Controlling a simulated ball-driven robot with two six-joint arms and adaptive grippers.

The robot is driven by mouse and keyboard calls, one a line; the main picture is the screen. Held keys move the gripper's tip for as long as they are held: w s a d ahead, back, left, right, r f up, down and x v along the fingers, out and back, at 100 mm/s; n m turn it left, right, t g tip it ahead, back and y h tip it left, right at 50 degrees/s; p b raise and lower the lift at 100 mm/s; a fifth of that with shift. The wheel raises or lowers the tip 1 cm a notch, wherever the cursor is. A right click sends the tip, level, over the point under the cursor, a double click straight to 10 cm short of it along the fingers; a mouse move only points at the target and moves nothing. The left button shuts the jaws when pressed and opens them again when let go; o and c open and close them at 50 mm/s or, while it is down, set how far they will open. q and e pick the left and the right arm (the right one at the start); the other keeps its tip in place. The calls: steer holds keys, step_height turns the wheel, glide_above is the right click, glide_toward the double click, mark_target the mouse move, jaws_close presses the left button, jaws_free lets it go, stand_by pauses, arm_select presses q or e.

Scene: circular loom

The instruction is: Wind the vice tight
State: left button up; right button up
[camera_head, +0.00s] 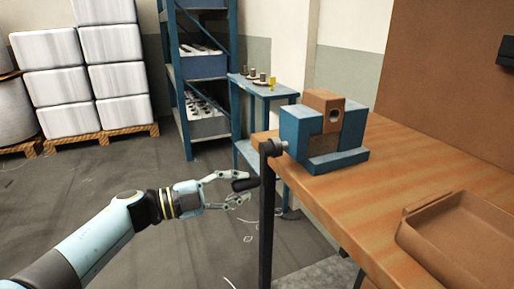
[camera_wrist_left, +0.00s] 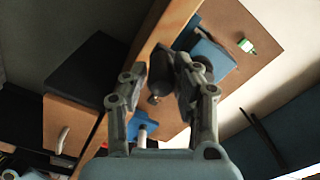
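The vice (camera_head: 295,128) is blue and stands at the left end of the wooden bench, with an orange-brown block (camera_head: 322,103) with a round hole between its jaws. A grey screw end (camera_head: 274,147) sticks out on its left side, with a dark crank arm hanging from it. The crank's black handle (camera_head: 243,185) points left. My left gripper (camera_head: 246,186) has its two fingers above and below the handle, with slight gaps showing. In the left wrist view the handle (camera_wrist_left: 160,72) lies between the fingers (camera_wrist_left: 160,78). My right gripper is in neither view.
The bench (camera_head: 395,165) carries a brown tray (camera_head: 455,235) at the right. A small blue table (camera_head: 262,90) with small parts and a blue shelf rack (camera_head: 183,90) stand behind. White stacked sacks (camera_head: 115,80) are at the far left. The floor around my left arm is mostly clear.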

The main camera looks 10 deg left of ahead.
arm_select(q)
steer(key=o, duration=0.5)
steer(key=shift+c, duration=0.2)
steer(key=p+v, duration=0.1)
steer(key=v, duration=0.7)
steer(key=shift+p, duration=0.3)
